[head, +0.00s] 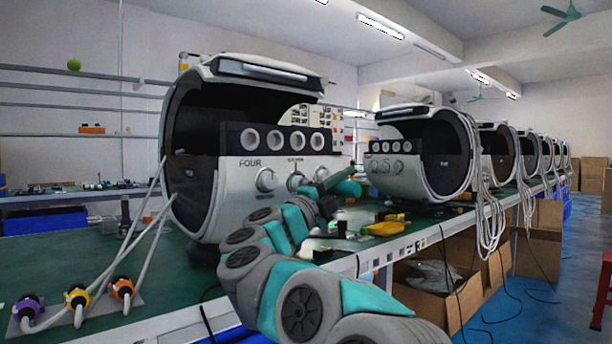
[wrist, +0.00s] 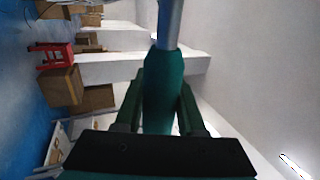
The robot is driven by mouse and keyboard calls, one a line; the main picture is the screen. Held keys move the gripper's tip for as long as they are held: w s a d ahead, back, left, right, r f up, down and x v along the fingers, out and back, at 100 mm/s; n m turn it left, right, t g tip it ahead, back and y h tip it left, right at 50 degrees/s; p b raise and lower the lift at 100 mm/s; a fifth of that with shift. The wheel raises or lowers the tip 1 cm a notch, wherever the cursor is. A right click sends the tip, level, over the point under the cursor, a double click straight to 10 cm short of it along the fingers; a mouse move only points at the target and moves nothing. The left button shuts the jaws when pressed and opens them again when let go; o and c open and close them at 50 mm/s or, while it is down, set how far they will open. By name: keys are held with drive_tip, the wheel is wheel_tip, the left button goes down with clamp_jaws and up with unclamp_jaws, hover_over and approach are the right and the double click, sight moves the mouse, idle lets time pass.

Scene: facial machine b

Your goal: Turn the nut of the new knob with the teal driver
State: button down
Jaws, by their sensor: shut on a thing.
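My gripper (wrist: 161,98) is shut on the teal driver (wrist: 164,80), with one finger on each side of its handle. The driver's grey shaft points away from the gripper and runs out of the wrist view at the top. In the head view my gripper (head: 328,184) is in front of the right part of the nearest machine's (head: 228,205) panel, and the teal handle (head: 349,188) shows beside it. The nut cannot be made out, and the driver's tip is hidden.
The machine stands on a long green bench (head: 150,275). A yellow tool (head: 384,228) and small parts lie on the bench right of my arm. Several plugs with white cables, one orange (head: 121,287), lie at front left. More machines (head: 425,160) line the bench rightwards.

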drive_tip(key=shift+d+g+y+p, duration=0.1)
drive_tip(key=shift+g+y+p, duration=0.9)
drive_tip(key=shift+p, duration=1.55)
drive_tip(key=shift+f+y+p, duration=0.15)
drive_tip(key=shift+y+p, duration=0.15)
drive_tip(key=shift+p, duration=0.15)
drive_tip(key=shift+f, duration=0.2)
drive_tip(key=shift+r, duration=0.1)
